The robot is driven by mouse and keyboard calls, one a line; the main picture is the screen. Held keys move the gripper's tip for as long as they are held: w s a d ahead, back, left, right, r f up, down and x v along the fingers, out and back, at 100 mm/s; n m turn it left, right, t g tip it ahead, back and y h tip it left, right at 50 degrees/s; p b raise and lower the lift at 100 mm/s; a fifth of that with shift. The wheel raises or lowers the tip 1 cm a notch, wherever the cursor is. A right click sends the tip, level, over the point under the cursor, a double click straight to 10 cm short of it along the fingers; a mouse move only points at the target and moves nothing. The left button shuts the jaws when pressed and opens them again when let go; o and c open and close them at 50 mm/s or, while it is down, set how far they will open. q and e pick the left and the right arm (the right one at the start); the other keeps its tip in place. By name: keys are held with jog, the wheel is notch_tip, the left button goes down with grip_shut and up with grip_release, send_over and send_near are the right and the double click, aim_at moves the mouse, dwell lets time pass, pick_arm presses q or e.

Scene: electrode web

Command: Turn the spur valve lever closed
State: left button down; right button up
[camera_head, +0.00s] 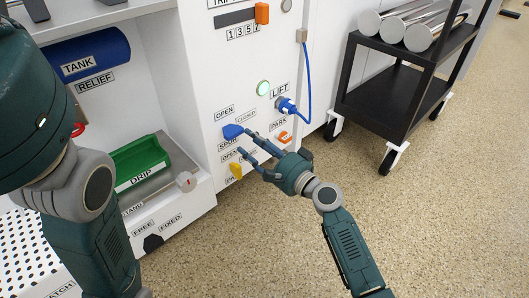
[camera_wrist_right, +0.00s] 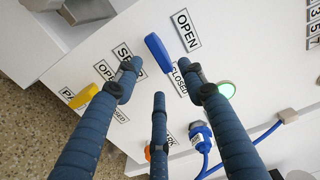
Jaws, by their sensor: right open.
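The blue spur valve lever (camera_head: 232,131) is on the white panel, under the OPEN and CLOSED labels and above a partly hidden label starting "SP". In the wrist view the blue lever (camera_wrist_right: 157,51) lies slantwise beside the OPEN label (camera_wrist_right: 186,30), with the CLOSED label (camera_wrist_right: 180,82) near its lower end. I cannot tell its exact setting. My right gripper (camera_head: 245,141) is open, with fingertips close to the lever. In the wrist view the spread fingers (camera_wrist_right: 161,80) lie on either side of the lever's lower end; contact is unclear. My left gripper is out of view.
A yellow lever (camera_head: 236,170) sits just below. A blue plug with cable (camera_head: 287,105), a green light (camera_head: 264,88) and an orange knob (camera_head: 284,137) are to the right. A black cart (camera_head: 385,85) stands further right. Floor in front is clear.

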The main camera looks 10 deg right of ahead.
jog(key=v, duration=0.6)
dwell(0.3)
